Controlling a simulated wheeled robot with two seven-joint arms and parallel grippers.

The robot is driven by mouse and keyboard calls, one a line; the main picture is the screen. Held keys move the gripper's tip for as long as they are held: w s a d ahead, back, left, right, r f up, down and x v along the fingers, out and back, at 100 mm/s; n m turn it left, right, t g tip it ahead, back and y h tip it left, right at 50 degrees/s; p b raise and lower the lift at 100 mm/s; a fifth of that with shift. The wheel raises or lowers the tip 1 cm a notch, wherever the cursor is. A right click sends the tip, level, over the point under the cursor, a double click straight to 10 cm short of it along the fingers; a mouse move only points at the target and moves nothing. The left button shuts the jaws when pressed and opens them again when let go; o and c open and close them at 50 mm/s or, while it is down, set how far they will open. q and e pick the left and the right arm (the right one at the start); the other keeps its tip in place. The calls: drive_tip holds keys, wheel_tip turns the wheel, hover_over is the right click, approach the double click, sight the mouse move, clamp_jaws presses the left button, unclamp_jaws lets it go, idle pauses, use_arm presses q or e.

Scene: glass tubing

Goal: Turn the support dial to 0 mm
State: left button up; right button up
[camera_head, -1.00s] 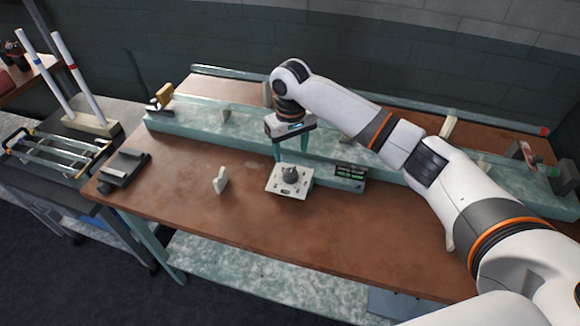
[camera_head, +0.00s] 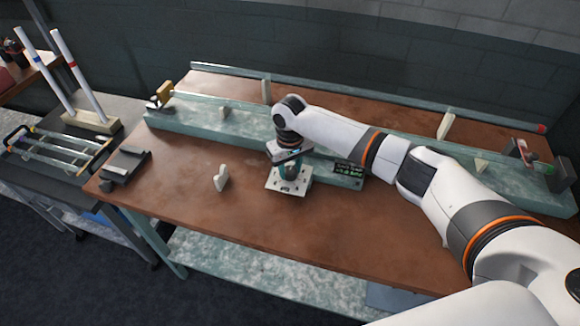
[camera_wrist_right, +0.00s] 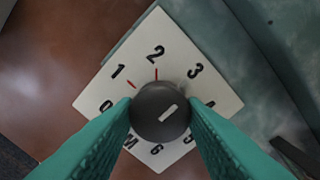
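The support dial (camera_wrist_right: 196,84) is a tilted white plate with black numbers and red ticks, and a round dark knob (camera_wrist_right: 160,111) at its middle. In the right wrist view the knob's white mark points up and right, roughly between 3 and 4. The 0 is at the left, partly beside a finger; the lower numbers are partly covered. The dial plate (camera_head: 289,185) also shows in the head view, under my right gripper (camera_head: 289,168). My right gripper's teal fingers (camera_wrist_right: 161,105) lie against both sides of the knob with no clear gap. My left gripper is out of view.
A small display (camera_head: 348,168) with green text is right of the dial on the green-grey rail (camera_head: 200,126). A pale notched block (camera_head: 221,178) stands left of the dial. A glass tube (camera_head: 310,88) lies along the back. The brown tabletop (camera_head: 230,215) in front is clear.

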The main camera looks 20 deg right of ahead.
drive_tip(key=c, duration=0.4)
